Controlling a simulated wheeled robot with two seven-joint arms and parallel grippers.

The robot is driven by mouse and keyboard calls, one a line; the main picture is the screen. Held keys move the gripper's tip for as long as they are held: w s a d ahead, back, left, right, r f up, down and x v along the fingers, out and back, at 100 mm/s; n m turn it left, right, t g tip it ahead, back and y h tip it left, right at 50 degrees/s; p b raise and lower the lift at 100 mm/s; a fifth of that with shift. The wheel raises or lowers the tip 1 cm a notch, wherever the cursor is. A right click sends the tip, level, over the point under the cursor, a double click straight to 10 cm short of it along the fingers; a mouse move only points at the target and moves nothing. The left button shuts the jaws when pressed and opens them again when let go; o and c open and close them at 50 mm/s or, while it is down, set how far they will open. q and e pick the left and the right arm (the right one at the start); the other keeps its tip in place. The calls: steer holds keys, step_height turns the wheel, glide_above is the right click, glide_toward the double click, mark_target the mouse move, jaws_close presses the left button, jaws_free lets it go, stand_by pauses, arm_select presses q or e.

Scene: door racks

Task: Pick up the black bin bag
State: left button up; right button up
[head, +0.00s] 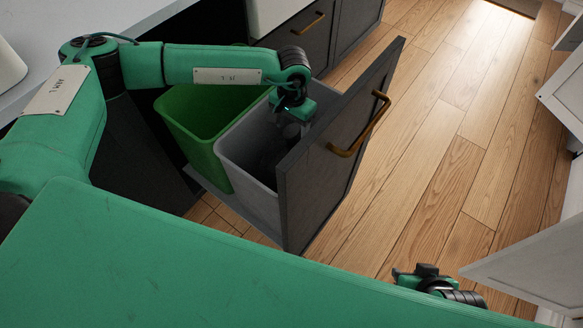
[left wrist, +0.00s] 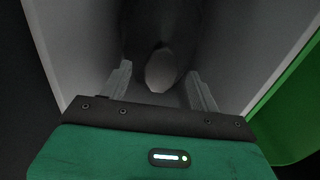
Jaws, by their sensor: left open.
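The black bin bag (head: 272,158) lies low inside the grey bin (head: 238,150) and is dark and hard to make out. In the left wrist view the bag (left wrist: 158,28) is a dark shape ahead of the fingers, with a paler rounded patch between them. My left gripper (head: 290,130) points down into the grey bin from above. Its two fingers (left wrist: 160,68) are apart, with the bag's near end between or just beyond them; I cannot tell whether they touch it. My right gripper (head: 428,272) is at the lower right, away from the bin, its fingers unclear.
A green bin (head: 190,112) stands left of the grey one in the same pull-out. The dark door front (head: 325,165) with a brass handle (head: 362,128) stands close right of the grey bin. Wooden floor (head: 455,130) is clear to the right. A white open panel (head: 535,262) is at the lower right.

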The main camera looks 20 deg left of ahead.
mark_target(281, 146)
arm_select(q)
step_height(281, 146, down, 5)
steer(key=shift+a+r, duration=0.1)
steer(key=shift+s, duration=0.1)
steer(key=shift+c, duration=0.4)
jaws_close()
